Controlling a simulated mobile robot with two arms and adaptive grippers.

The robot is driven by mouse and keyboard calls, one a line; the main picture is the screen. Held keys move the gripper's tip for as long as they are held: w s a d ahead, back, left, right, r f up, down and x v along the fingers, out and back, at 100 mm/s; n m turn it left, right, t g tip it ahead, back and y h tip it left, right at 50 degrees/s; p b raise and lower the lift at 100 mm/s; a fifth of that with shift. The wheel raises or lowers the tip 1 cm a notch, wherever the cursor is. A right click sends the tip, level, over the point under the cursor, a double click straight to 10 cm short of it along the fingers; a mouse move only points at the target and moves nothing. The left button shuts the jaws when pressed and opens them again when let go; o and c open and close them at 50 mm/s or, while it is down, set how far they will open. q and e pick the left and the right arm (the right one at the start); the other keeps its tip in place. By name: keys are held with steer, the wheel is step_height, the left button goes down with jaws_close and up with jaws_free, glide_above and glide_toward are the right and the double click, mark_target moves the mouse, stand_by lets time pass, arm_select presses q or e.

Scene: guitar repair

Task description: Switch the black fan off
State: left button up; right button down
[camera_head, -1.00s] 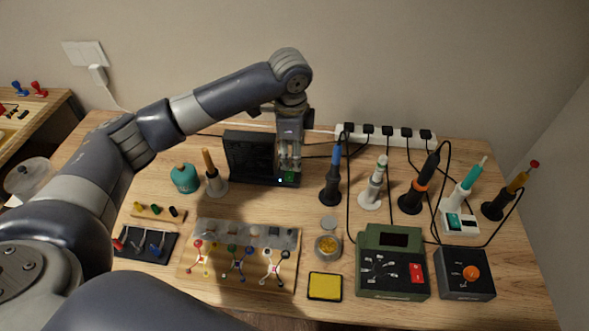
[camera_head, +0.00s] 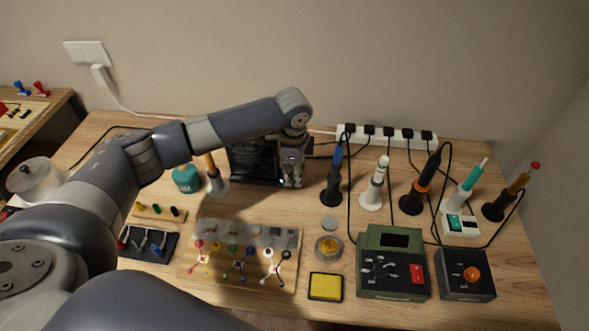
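The black fan (camera_head: 252,163) is a square dark box standing at the back middle of the table, near the wall. My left gripper (camera_head: 291,181) points down at the fan's right front side and covers that part of it. Its fingers are small and dim here, so I cannot tell whether they are open or shut, or whether they touch the fan. A small bright spot shows low on the fan beside the fingertips. The fan's switch is not clearly visible. My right gripper is not in view.
A white power strip (camera_head: 410,140) lies along the wall. Several soldering irons, including a blue one (camera_head: 334,175), stand right of the fan. A teal bottle (camera_head: 186,179) stands left. A green station (camera_head: 392,270) and yellow sponge (camera_head: 325,287) lie in front.

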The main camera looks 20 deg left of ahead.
arm_select(q)
steer(key=c, duration=0.4)
steer(key=shift+o, duration=0.2)
steer(key=shift+w+r+g+p, duration=0.2)
steer(key=shift+g+p, duration=0.1)
steer(key=shift+p, duration=0.25)
steer(key=shift+f+g+p, duration=0.1)
steer(key=shift+g+p, duration=0.3)
steer(key=shift+p, duration=0.05)
steer(key=o, duration=1.1)
steer(key=shift+c, duration=0.2)
step_height(320, 180, up, 12)
